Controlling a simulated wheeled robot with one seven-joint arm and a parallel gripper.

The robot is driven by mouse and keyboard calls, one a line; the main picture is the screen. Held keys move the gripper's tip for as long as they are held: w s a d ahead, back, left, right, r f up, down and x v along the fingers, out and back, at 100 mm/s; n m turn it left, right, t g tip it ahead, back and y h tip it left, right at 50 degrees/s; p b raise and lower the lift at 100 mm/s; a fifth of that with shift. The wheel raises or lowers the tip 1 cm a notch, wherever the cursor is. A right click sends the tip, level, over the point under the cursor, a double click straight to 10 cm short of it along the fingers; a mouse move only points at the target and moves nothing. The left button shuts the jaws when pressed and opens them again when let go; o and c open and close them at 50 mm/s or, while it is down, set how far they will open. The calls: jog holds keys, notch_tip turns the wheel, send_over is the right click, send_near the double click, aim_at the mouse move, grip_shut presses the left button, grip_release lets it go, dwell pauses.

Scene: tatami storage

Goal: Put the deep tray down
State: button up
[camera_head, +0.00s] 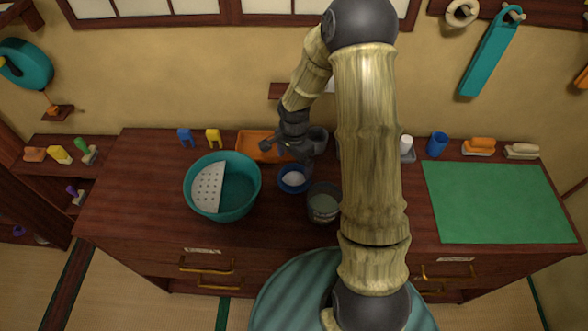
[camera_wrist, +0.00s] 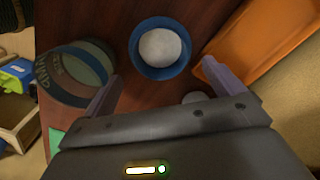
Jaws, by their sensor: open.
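An orange tray (camera_head: 252,143) lies flat on the wooden counter by the back wall. My arm hides its right part in the head view. In the wrist view the tray (camera_wrist: 265,45) fills the upper right, its near edge close beside my right finger. My gripper (camera_wrist: 163,88) is open, with nothing held between its fingers. In the head view my gripper (camera_head: 298,158) is over the counter at the tray's right end. Whether a finger touches the tray I cannot tell.
A blue bowl (camera_head: 293,180) with white contents and a lettered grey-green container (camera_head: 322,208) stand close in front of my gripper. A teal basin (camera_head: 190,190) with a white perforated board is to the left. A green mat (camera_head: 495,203) lies bare at right.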

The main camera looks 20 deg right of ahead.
notch_tip(320, 180, up, 6)
jog(key=shift+b, duration=0.4)
jog(key=shift+r, duration=0.1)
jog(key=s+r+n+t, duration=0.1)
jog(key=s+r+n, duration=0.3)
jog(key=s+n, duration=0.2)
jog(key=s+r+n+t, duration=0.1)
jog(key=s+r+n, duration=0.3)
jog(key=s, duration=0.5)
jog(key=n, duration=0.2)
jog(key=shift+n+t, duration=0.3)
